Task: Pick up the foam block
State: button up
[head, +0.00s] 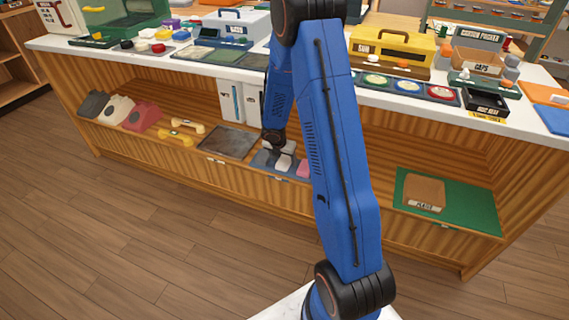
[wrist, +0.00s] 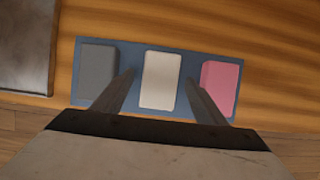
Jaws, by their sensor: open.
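Three blocks lie in a row on a blue mat (wrist: 128,56) on the lower wooden shelf: a dark grey block (wrist: 97,68), a cream-white block (wrist: 161,80) and a pink block (wrist: 220,84). No label shows which one is foam. My gripper (wrist: 160,77) is open, its fingers pointing at the white block, one on each side of it in the wrist view. Whether the fingertips are at block height is unclear. In the head view, the white block (head: 284,163) shows below my gripper (head: 277,148), and the pink block (head: 303,169) is partly hidden by my arm.
A dark metal tray (wrist: 22,45) lies left of the mat. The counter (head: 190,68) overhangs the shelf.

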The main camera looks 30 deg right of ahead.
jog(key=shift+f, duration=0.1)
jog(key=shift+c, duration=0.3)
jog(key=c, duration=1.1)
jog(key=shift+o, duration=0.2)
